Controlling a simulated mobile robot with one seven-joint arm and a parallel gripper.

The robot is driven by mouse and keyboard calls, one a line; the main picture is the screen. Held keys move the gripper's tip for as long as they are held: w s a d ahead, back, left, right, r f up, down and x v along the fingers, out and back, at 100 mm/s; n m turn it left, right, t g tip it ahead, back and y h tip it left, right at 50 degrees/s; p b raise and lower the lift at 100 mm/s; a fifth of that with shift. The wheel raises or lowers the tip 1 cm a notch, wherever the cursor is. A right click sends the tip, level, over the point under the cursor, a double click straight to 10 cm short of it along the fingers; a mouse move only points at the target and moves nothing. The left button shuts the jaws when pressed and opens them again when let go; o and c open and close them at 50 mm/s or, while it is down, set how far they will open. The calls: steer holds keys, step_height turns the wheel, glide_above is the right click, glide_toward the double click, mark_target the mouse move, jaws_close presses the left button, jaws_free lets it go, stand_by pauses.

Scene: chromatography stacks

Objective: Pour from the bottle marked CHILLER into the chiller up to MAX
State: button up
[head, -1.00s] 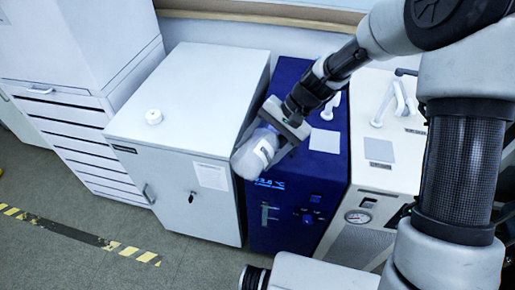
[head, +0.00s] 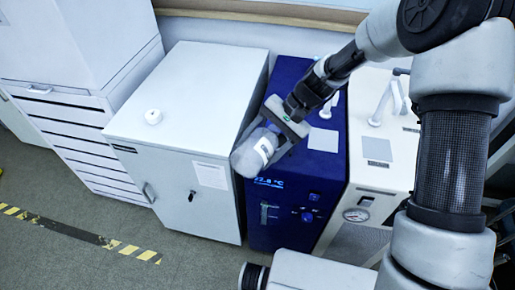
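My gripper (head: 284,125) is shut on a pale grey bottle (head: 246,157) and holds it tilted, low over the left front part of the dark blue unit. The bottle's white label faces me in part, but I cannot read it. I cannot make out the bottle's mouth or any stream of liquid. The blue unit, which looks like the chiller (head: 292,85), has a lit display reading about 22.8 °C. The filling opening is not visible.
A white cabinet (head: 190,100) stands close on the left, with a small white cap (head: 153,116) on top. A cream unit (head: 378,160) with a hose fitting and gauge stands close on the right. Floor in front is clear around striped tape (head: 110,243).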

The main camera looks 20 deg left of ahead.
steer(key=shift+s+a+r+n+t+h+b, duration=0.1)
steer(key=shift+s+r+n+t+h+b, duration=0.2)
steer(key=shift+t+b, duration=0.55)
steer(key=t, duration=0.1)
steer(key=r+t+b, duration=0.1)
steer(key=shift+s+r+n+t+h, duration=0.1)
steer(key=shift+s+n+t+h, duration=0.05)
steer(key=shift+n+t+h, duration=0.2)
steer(key=shift+r+t+h+b, duration=0.25)
steer(key=shift+r+t+b, duration=0.05)
steer(key=shift+r+t, duration=0.1)
steer(key=shift+w+f, duration=0.1)
steer(key=shift+w, duration=0.15)
